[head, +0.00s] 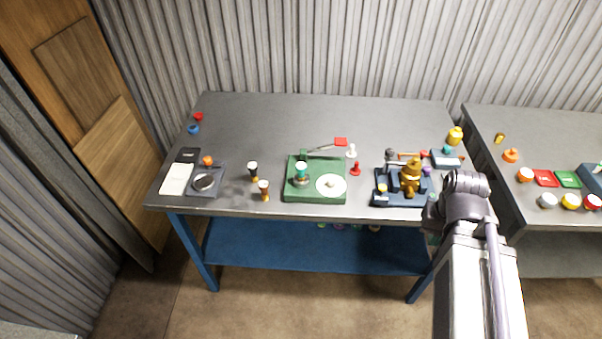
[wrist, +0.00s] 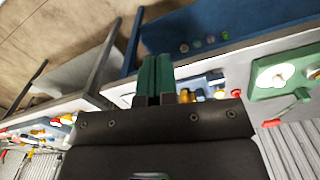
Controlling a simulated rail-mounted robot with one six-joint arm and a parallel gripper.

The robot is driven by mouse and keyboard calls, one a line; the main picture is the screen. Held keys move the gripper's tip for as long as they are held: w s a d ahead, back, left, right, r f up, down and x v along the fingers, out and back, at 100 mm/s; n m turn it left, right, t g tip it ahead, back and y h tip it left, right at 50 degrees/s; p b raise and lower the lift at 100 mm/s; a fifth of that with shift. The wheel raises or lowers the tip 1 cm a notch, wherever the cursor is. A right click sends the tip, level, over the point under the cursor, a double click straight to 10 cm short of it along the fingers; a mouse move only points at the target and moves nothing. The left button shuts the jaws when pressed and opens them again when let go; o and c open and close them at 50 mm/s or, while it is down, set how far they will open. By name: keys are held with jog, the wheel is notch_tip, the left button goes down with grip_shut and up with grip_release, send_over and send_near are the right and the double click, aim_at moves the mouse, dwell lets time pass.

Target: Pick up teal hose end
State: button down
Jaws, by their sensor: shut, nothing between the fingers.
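My gripper (wrist: 156,62) shows in the wrist view as two dark green fingers, shut together with nothing between them. In the head view my arm hides most of it. No hose end is clearly recognisable. I cannot tell whether either is the teal hose end. In the wrist view the fingers overlap the table's front edge, apart from the green base (wrist: 262,90) at right.
A brass fitting (head: 410,175) stands on a dark blue base (head: 388,200) close to my arm. Several small coloured rounds (wrist: 197,43) lie on the blue lower shelf (head: 300,246). A second table (head: 545,122) with coloured parts stands at right. The main table's back middle is clear.

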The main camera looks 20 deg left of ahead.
jog(key=c, duration=1.8)
grip_release()
jog(key=o, duration=1.2)
jog(key=shift+c, duration=0.2)
